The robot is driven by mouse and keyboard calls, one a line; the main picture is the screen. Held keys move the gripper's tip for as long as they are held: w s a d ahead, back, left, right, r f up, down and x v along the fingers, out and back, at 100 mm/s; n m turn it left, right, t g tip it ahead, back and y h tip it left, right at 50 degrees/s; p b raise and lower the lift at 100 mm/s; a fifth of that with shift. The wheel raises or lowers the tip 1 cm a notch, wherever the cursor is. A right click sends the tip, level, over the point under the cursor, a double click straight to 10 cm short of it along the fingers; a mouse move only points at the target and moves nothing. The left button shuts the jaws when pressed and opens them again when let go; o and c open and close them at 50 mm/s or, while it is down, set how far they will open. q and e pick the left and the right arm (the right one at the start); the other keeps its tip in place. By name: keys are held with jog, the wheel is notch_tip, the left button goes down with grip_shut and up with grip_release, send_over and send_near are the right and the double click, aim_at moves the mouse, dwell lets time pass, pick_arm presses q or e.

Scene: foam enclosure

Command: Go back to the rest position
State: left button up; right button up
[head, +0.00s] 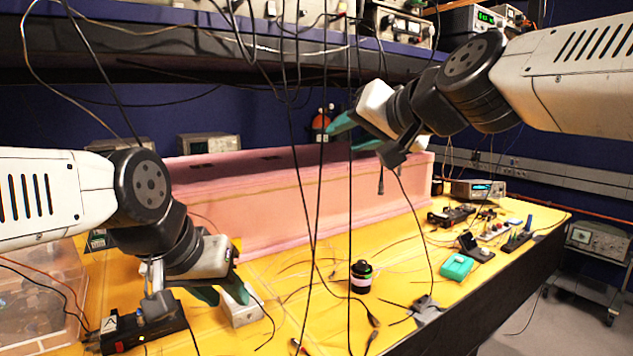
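My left gripper (222,292) reaches in from the left, low over the yellow table, pointing down. Its teal fingertips look apart, with nothing seen held between them. A small white box (243,312) is right beside its fingertips; whether they touch it I cannot tell. My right gripper (351,135) is raised high at the upper middle, pointing left, in front of the pink foam wall. Its teal fingers look apart and empty.
The pink foam enclosure (270,205) stands along the back of the yellow table (400,265). Black cables (290,120) hang down between my arms. A clear bin (35,315) and a black power strip (145,330) sit near my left arm. A black cylinder (361,277) stands mid-table.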

jog(key=s+d+f+g+h, duration=0.1)
jog(key=s+d+f+g, duration=0.1)
jog(key=f, duration=0.5)
jog(key=s+d+f+n+g+h, duration=0.1)
jog(key=s+d+f+g+h, duration=0.1)
jog(key=s+f, duration=0.3)
jog(key=s+d+f+g+h, duration=0.1)
jog(key=s+d+f, duration=0.3)
jog(key=f, duration=0.7)
jog(key=shift+s+d+n+g+h, duration=0.2)
jog(key=shift+s+n+g+h, duration=0.15)
jog(key=shift+g, duration=0.45)
jog(key=shift+w, duration=0.1)
